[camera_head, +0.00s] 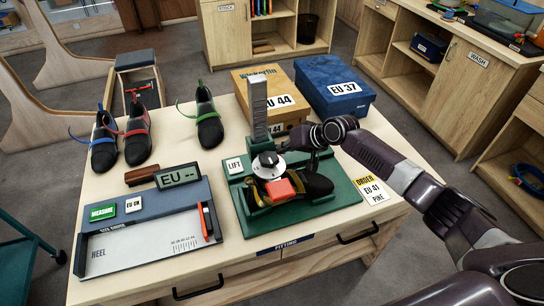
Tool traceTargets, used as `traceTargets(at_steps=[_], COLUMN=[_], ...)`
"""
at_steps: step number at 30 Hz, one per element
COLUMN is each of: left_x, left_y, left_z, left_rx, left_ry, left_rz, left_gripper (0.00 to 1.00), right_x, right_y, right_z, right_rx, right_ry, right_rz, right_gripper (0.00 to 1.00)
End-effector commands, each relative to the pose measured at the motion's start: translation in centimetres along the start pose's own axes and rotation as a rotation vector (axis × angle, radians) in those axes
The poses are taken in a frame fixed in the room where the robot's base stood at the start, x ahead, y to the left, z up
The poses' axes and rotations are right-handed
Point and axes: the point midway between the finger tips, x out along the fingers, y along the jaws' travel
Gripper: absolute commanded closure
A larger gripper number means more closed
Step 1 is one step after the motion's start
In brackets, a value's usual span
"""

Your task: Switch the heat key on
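A green fitting stand (343,194) with a tall grey post (257,105) stands on the bench. A black and yellow climbing shoe (318,184) lies on it, with a red-orange block (279,190) and a white round part (268,165) at its left end. A LIFT label (235,166) is at the stand's left. I cannot make out a key marked heat; my arm may hide it. My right gripper (284,149) is over the stand, close to the post and white part. Its fingers are too small and dark to read. My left gripper is not in view.
A sizing board (150,240) with a EU display (178,177) lies at left. Several climbing shoes (138,135) stand behind it. Two shoe boxes, tan (285,80) and blue (335,86), sit behind the stand. An order card (371,190) lies at its right.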

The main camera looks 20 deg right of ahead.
Motion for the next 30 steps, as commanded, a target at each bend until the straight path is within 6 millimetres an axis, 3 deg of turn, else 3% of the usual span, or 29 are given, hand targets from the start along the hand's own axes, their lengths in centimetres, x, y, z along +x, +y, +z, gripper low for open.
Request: traceTargets(at_steps=[30], left_x=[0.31], left_y=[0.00], left_z=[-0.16], left_rx=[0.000], left_ry=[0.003], left_rz=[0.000], left_gripper=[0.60], right_x=[0.62], right_y=[0.42], right_z=[0.48], right_rx=[0.000], right_ry=[0.000], right_rz=[0.000], right_gripper=[1.00])
